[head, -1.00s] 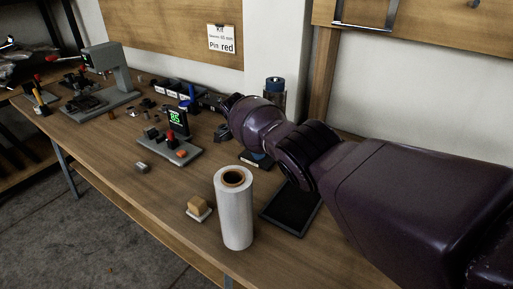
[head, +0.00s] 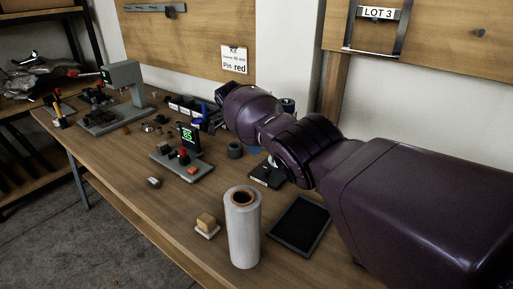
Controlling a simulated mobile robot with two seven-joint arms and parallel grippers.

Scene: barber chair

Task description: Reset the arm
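My purple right arm (head: 390,190) comes in from the right and reaches over the workbench (head: 110,150). Its far visible link (head: 248,112) ends near the back of the bench, in front of the wall. My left arm and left gripper are not in view.
A white roll (head: 243,230) stands upright near the front edge, beside a tan block (head: 206,223) and a black tray (head: 299,223). A fixture with a green display (head: 190,136) and a grey press (head: 124,80) stand further left. A kit card (head: 235,60) hangs behind.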

